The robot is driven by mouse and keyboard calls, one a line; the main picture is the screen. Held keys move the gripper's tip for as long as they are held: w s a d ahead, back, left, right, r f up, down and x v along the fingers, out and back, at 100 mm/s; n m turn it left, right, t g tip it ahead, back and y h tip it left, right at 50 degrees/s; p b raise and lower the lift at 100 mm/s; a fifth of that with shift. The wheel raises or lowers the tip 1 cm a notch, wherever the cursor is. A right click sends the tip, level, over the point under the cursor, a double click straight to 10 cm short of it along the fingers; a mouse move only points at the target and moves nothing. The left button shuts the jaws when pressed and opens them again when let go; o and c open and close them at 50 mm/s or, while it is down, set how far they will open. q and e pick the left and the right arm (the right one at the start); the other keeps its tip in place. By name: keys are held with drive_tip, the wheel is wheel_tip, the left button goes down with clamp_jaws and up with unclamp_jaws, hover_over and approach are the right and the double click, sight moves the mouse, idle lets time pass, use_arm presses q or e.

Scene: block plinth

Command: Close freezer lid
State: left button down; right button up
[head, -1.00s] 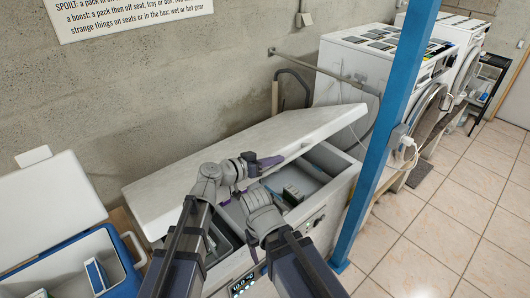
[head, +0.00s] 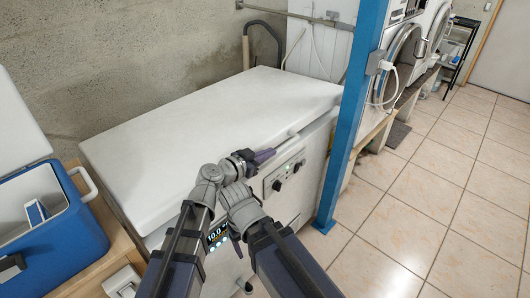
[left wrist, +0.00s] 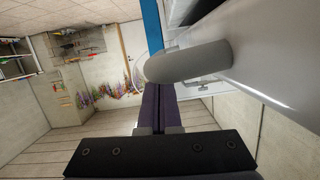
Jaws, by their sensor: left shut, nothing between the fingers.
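The white freezer lid (head: 205,135) lies down over the freezer body (head: 305,165) in the head view, and the inside no longer shows. Its grey handle (head: 287,147) runs along the front edge; a rounded grey handle end (left wrist: 190,65) is large in the left wrist view. My left gripper (head: 264,156) is at the lid's front edge, just beside the handle. Its dark purple fingers (left wrist: 158,105) are together with nothing between them. I cannot tell whether they touch the handle. My right wrist (head: 240,205) is just in front; its fingertips are hidden.
A blue post (head: 352,110) stands close at the freezer's right corner. A blue cooler (head: 55,240) with a raised white lid is on a wooden surface at left. Washing machines (head: 400,60) stand beyond the post. The tiled floor (head: 420,200) at right is clear.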

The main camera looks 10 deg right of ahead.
use_arm(q)
wheel_tip(320, 180, down, 7)
drive_tip(key=s+b, duration=0.1)
drive_tip(key=b, duration=0.5)
drive_tip(key=shift+s+d, duration=0.2)
use_arm(e)
wheel_tip(320, 180, down, 7)
drive_tip(key=s, duration=0.1)
drive_tip(key=shift+d, duration=0.25)
drive_tip(key=shift+f, duration=0.1)
use_arm(q)
drive_tip(key=shift+s, duration=0.1)
drive_tip(key=p+v, duration=0.2)
drive_tip(key=v, duration=0.5)
drive_tip(key=shift+a+r, duration=0.3)
drive_tip(key=shift+r, duration=0.15)
use_arm(e)
wheel_tip(320, 180, up, 2)
drive_tip(key=shift+w+r, duration=0.1)
